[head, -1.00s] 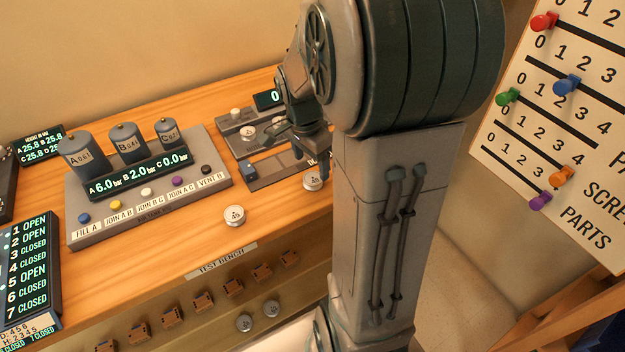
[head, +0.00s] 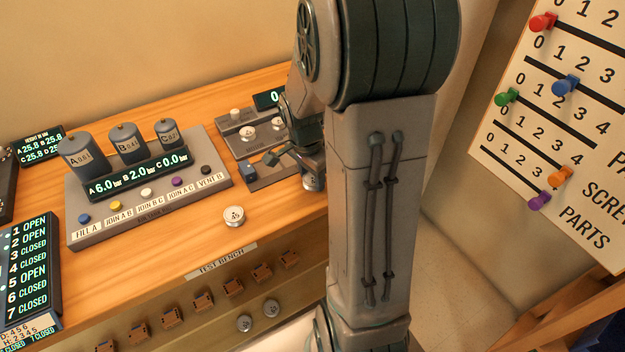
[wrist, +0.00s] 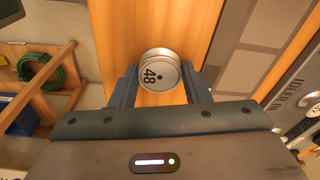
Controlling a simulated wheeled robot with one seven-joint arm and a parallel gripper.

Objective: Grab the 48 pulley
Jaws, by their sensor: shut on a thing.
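The 48 pulley (wrist: 158,72) is a silvery round piece with "48" on its face. In the wrist view it sits between the two fingers of my gripper (wrist: 163,84), which is shut on it over the wooden bench top (wrist: 118,25). In the head view the pulley (head: 313,183) shows just below my gripper (head: 301,160), near the bench's right end. My arm hides part of that area. I cannot tell whether the pulley still touches the bench.
Another pulley (head: 234,216) stands on the bench to the left. A grey device with buttons (head: 150,195) and a grey device with pulleys (head: 250,138) stand behind. Several brown clips (head: 233,288) and two round pieces (head: 271,308) are along the bench front.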

